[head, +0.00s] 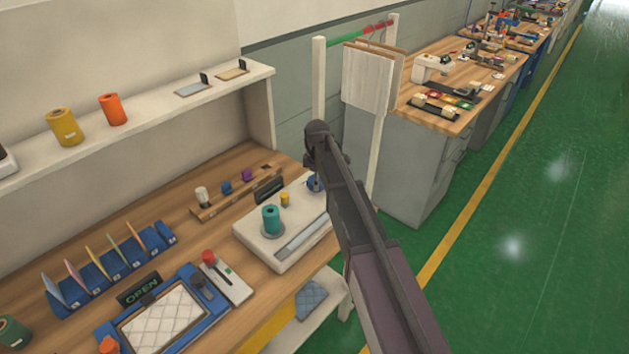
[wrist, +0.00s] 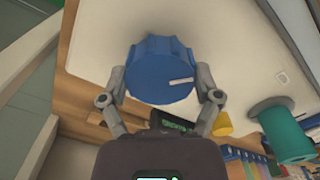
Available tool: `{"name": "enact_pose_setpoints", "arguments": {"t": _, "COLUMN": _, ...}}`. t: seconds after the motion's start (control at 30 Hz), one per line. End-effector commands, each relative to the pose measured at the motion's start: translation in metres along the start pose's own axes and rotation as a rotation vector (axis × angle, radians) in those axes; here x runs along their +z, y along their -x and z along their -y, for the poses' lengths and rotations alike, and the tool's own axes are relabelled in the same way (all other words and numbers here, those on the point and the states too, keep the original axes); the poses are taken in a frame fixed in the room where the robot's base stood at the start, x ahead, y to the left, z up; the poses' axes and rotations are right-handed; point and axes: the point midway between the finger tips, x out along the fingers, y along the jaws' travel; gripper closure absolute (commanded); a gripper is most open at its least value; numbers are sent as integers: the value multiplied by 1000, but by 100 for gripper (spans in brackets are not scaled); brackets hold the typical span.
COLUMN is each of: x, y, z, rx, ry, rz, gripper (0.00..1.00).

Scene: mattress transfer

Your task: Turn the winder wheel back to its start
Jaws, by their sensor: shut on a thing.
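The winder wheel is a blue ribbed knob (wrist: 161,75) with a white pointer mark, on the white winder base (wrist: 215,32). In the wrist view the mark lies at the right of the knob's face. My gripper (wrist: 160,82) has one finger on each side of the knob and is shut on it. In the head view only a bit of the blue wheel (head: 315,183) shows beside my arm. The winder base (head: 268,245) carries a teal spool (head: 271,219) and a small yellow piece (head: 285,199). My arm hides its right side.
A blue frame with a quilted white pad (head: 163,318), an OPEN sign (head: 139,289) and a lever box with a red knob (head: 226,277) stand at the left on the bench. A wooden rack (head: 235,192) stands behind. The green floor at the right is clear.

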Motion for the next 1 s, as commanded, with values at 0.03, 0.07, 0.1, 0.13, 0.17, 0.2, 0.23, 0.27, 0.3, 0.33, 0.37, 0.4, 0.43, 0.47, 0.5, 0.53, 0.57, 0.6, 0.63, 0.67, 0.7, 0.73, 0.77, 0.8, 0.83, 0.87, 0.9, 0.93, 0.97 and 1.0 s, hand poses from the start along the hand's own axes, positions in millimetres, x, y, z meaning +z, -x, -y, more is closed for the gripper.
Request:
{"name": "enact_pose_setpoints", "arguments": {"t": 0.03, "x": -1, "y": 0, "z": -4, "rx": 7, "ry": 43, "rz": -3, "gripper": 67}}
{"name": "enact_pose_setpoints", "arguments": {"t": 0.07, "x": -1, "y": 0, "z": -4, "rx": 7, "ry": 71, "rz": -3, "gripper": 67}}
{"name": "enact_pose_setpoints", "arguments": {"t": 0.1, "x": -1, "y": 0, "z": -4, "rx": 7, "ry": 109, "rz": -3, "gripper": 67}}
{"name": "enact_pose_setpoints", "arguments": {"t": 0.13, "x": -1, "y": 0, "z": -4, "rx": 7, "ry": 137, "rz": -3, "gripper": 67}}
{"name": "enact_pose_setpoints", "arguments": {"t": 0.17, "x": -1, "y": 0, "z": -4, "rx": 7, "ry": 166, "rz": -3, "gripper": 67}}
{"name": "enact_pose_setpoints", "arguments": {"t": 0.2, "x": -1, "y": 0, "z": -4, "rx": 7, "ry": 204, "rz": -3, "gripper": 67}}
{"name": "enact_pose_setpoints", "arguments": {"t": 0.23, "x": -1, "y": 0, "z": -4, "rx": 7, "ry": 232, "rz": -3, "gripper": 67}}
{"name": "enact_pose_setpoints", "arguments": {"t": 0.27, "x": -1, "y": 0, "z": -4, "rx": 7, "ry": 261, "rz": -3, "gripper": 67}}
{"name": "enact_pose_setpoints", "arguments": {"t": 0.3, "x": -1, "y": 0, "z": -4, "rx": 7, "ry": 298, "rz": -3, "gripper": 67}}
{"name": "enact_pose_setpoints", "arguments": {"t": 0.33, "x": -2, "y": 0, "z": -4, "rx": 7, "ry": 326, "rz": -3, "gripper": 67}}
{"name": "enact_pose_setpoints", "arguments": {"t": 0.37, "x": -2, "y": 0, "z": -4, "rx": 7, "ry": 353, "rz": -3, "gripper": 67}}
{"name": "enact_pose_setpoints", "arguments": {"t": 0.4, "x": -2, "y": 0, "z": -4, "rx": 7, "ry": 388, "rz": -3, "gripper": 67}}
{"name": "enact_pose_setpoints", "arguments": {"t": 0.43, "x": -2, "y": 0, "z": -4, "rx": 7, "ry": 413, "rz": -3, "gripper": 67}}
{"name": "enact_pose_setpoints", "arguments": {"t": 0.47, "x": -2, "y": 0, "z": -4, "rx": 7, "ry": 438, "rz": -3, "gripper": 67}}
{"name": "enact_pose_setpoints", "arguments": {"t": 0.5, "x": -2, "y": 0, "z": -4, "rx": 7, "ry": 469, "rz": -2, "gripper": 67}}
{"name": "enact_pose_setpoints", "arguments": {"t": 0.53, "x": -2, "y": 0, "z": -4, "rx": 7, "ry": 490, "rz": -2, "gripper": 67}}
{"name": "enact_pose_setpoints", "arguments": {"t": 0.57, "x": -2, "y": 0, "z": -4, "rx": 8, "ry": 511, "rz": -2, "gripper": 67}}
{"name": "enact_pose_setpoints", "arguments": {"t": 0.6, "x": -2, "y": 0, "z": -4, "rx": 8, "ry": 537, "rz": -2, "gripper": 67}}
{"name": "enact_pose_setpoints", "arguments": {"t": 0.63, "x": -2, "y": 0, "z": -4, "rx": 8, "ry": 554, "rz": -2, "gripper": 67}}
{"name": "enact_pose_setpoints", "arguments": {"t": 0.67, "x": -2, "y": 0, "z": -4, "rx": 8, "ry": 571, "rz": -2, "gripper": 67}}
{"name": "enact_pose_setpoints", "arguments": {"t": 0.7, "x": -2, "y": 0, "z": -4, "rx": 8, "ry": 591, "rz": -2, "gripper": 67}}
{"name": "enact_pose_setpoints", "arguments": {"t": 0.73, "x": -2, "y": 0, "z": -4, "rx": 8, "ry": 603, "rz": -2, "gripper": 67}}
{"name": "enact_pose_setpoints", "arguments": {"t": 0.77, "x": -2, "y": 0, "z": -4, "rx": 8, "ry": 616, "rz": -2, "gripper": 67}}
{"name": "enact_pose_setpoints", "arguments": {"t": 0.8, "x": -2, "y": 0, "z": -4, "rx": 8, "ry": 629, "rz": -2, "gripper": 67}}
{"name": "enact_pose_setpoints", "arguments": {"t": 0.83, "x": -2, "y": 0, "z": -4, "rx": 8, "ry": 638, "rz": -2, "gripper": 67}}
{"name": "enact_pose_setpoints", "arguments": {"t": 0.87, "x": -2, "y": 0, "z": -4, "rx": 8, "ry": 646, "rz": -2, "gripper": 67}}
{"name": "enact_pose_setpoints", "arguments": {"t": 0.9, "x": -2, "y": 0, "z": -4, "rx": 8, "ry": 654, "rz": -2, "gripper": 67}}
{"name": "enact_pose_setpoints", "arguments": {"t": 0.93, "x": -2, "y": 0, "z": -4, "rx": 8, "ry": 659, "rz": -2, "gripper": 67}}
{"name": "enact_pose_setpoints", "arguments": {"t": 0.97, "x": -2, "y": 0, "z": -4, "rx": 8, "ry": 662, "rz": -2, "gripper": 67}}
{"name": "enact_pose_setpoints", "arguments": {"t": 1.0, "x": -2, "y": 0, "z": -4, "rx": 8, "ry": 666, "rz": -2, "gripper": 67}}
